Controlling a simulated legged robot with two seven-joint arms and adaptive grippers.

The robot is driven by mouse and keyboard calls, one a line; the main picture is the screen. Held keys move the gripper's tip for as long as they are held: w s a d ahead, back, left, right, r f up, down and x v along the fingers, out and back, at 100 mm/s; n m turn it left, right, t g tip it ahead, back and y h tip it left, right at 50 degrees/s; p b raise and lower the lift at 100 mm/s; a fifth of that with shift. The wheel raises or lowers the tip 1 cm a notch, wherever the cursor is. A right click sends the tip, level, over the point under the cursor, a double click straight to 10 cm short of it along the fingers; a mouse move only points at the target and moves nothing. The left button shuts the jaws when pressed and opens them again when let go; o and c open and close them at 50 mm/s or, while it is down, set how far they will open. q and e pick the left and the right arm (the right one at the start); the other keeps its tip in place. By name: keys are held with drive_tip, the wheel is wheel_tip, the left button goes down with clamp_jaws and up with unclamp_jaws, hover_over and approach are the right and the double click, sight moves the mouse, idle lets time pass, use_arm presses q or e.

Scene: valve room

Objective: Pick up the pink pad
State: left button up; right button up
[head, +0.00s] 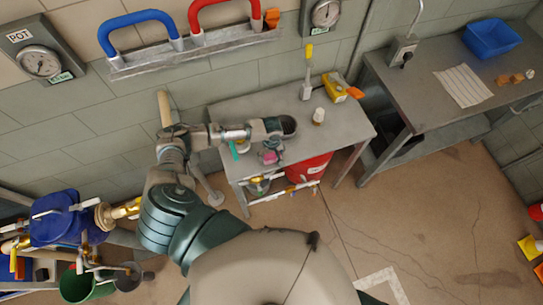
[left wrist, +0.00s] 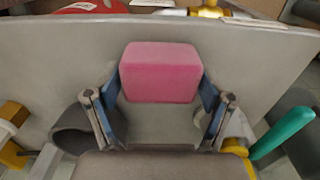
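The pink pad (head: 268,157) is a small block near the front edge of the left grey table. In the left wrist view the pad (left wrist: 160,72) sits at the fingertips, with one blue-lined finger at each side. My left gripper (head: 267,142) is over the table right by the pad. Its fingers (left wrist: 160,100) are spread about as wide as the pad. Whether they touch its sides, I cannot tell. My right gripper shows in neither view.
A dark grey cup (head: 288,126) stands beside the left gripper, and a green-handled thing (head: 234,150) lies on the other side. The table (head: 345,125) also holds a white cup (head: 319,116) and a yellow tool (head: 335,90). A red bucket (head: 309,168) is underneath.

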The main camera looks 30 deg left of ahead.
sight(269, 156)
use_arm(q)
drive_tip(key=shift+c, duration=1)
drive_tip(key=shift+a, duration=0.1)
drive_tip(key=shift+a, duration=0.1)
drive_tip(key=shift+a+r, duration=0.1)
drive_tip(key=shift+r, duration=0.35)
drive_tip(key=shift+s+r, duration=0.3)
drive_tip(key=shift+r, duration=0.35)
drive_tip(key=shift+s+r, duration=0.3)
drive_tip(key=shift+r, duration=0.3)
drive_tip(key=s, duration=0.5)
drive_tip(key=s+r, duration=0.1)
drive_tip(key=s, duration=0.4)
drive_tip(key=s+b, duration=0.1)
drive_tip(key=s, duration=0.3)
drive_tip(key=shift+s+d+r, duration=0.25)
drive_tip(key=shift+s, duration=0.15)
